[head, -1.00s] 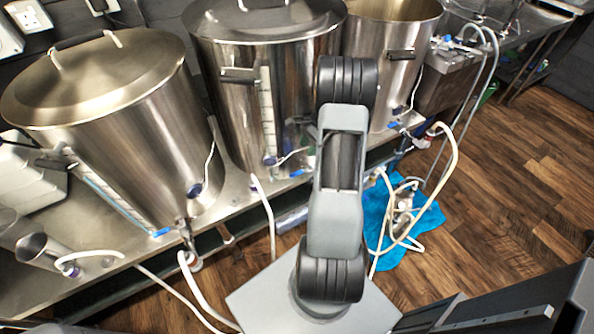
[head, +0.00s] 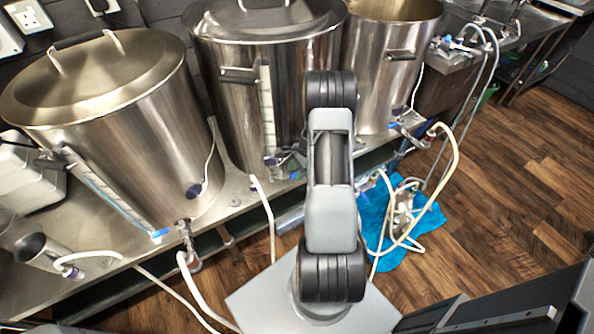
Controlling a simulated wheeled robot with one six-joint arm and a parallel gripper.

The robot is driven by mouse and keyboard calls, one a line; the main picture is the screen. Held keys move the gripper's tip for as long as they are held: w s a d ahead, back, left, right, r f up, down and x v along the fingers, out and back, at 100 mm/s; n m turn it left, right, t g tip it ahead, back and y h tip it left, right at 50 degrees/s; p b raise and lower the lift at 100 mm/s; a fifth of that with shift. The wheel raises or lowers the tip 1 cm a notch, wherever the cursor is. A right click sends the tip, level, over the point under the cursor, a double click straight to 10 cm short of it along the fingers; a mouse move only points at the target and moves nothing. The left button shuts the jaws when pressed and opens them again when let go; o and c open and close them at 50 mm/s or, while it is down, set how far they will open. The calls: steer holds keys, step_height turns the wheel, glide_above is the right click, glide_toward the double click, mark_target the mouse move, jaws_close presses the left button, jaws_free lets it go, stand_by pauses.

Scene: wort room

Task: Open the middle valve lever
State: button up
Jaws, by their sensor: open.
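The middle kettle (head: 235,110) is a tall steel pot with a lid and a sight gauge on its front. A small blue part (head: 295,174) shows at its foot, just left of my arm. The middle valve lever cannot be made out; my arm covers the right side of the kettle's lower front. My arm stands upright in front of this kettle. My gripper is hidden behind the arm links, so its jaws and any contact with the valve do not show.
A lidded left kettle (head: 120,120) with a valve (head: 186,232) and an open right kettle (head: 385,75) flank the middle one on a steel bench (head: 225,205). Pale hoses (head: 268,215) hang in front. A blue cloth (head: 378,222) lies on the wooden floor at right.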

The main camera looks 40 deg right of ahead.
steer(key=shift+c, duration=0.3)
jaws_close()
steer(key=shift+s, duration=0.1)
steer(key=shift+s+d+n+g+h+b, duration=0.35)
steer(key=shift+s+d+n+g+h, duration=0.5)
steer(key=shift+n, duration=2.15)
steer(key=shift+s+d+n+g+h+b, duration=0.4)
steer(key=shift+s+d+n+g, duration=0.7)
steer(key=shift+n, duration=1.9)
steer(key=shift+s+d+n+g+h+b, duration=0.5)
steer(key=shift+s+n, duration=0.8)
steer(key=shift+n, duration=1.7)
steer(key=shift+d+h, duration=0.2)
steer(key=shift+h, duration=0.05)
steer(key=shift+o, duration=0.3)
jaws_free()
